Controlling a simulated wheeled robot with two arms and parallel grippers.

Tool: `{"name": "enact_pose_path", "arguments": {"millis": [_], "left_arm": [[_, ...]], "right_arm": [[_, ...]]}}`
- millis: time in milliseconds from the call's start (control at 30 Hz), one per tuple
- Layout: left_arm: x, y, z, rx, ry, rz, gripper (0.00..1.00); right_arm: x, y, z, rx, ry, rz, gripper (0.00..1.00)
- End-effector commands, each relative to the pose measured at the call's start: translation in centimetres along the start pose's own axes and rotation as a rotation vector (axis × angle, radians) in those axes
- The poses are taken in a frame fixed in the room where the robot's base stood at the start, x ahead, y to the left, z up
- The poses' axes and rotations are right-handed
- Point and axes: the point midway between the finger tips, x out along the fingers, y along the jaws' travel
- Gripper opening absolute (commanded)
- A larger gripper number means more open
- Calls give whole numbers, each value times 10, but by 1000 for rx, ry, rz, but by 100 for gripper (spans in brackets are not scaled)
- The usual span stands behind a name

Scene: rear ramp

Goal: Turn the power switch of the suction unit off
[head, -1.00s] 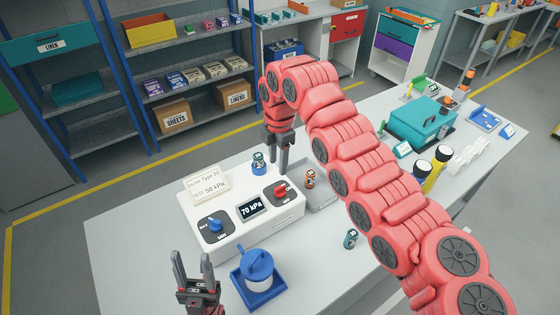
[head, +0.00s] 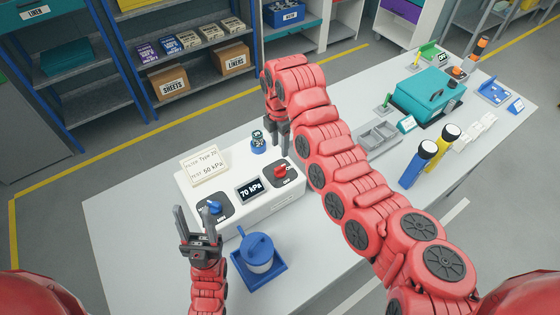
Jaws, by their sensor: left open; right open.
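The suction unit (head: 262,212) is a white box on the table. Its sloped face has a red switch (head: 282,171) on a dark plate at the right, a display (head: 250,189) reading 70 kPa in the middle, and a blue knob (head: 214,208) on a dark plate at the left. My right gripper (head: 278,153) is open and empty, pointing down just behind the red switch, apart from it as far as I can tell. My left gripper (head: 195,212) is open and empty at the unit's front left, beside the blue knob; whether it touches the unit is unclear.
A card (head: 203,166) reading "Filter Type 20, test 50 kPa" and a blue vial (head: 257,142) stand on the unit's back. A blue-lidded cup (head: 258,253) sits on a blue tray (head: 238,283) in front. Two torches (head: 417,163) and a teal case (head: 425,96) are right.

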Motion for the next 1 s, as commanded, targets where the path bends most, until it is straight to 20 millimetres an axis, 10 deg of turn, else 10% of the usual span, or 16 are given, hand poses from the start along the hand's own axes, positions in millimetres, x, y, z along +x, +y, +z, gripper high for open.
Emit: {"name": "enact_pose_path", "arguments": {"millis": [1000], "left_arm": [[4,0,-1,0,0,0,50]], "right_arm": [[91,-2,0,0,0,-6,48]]}}
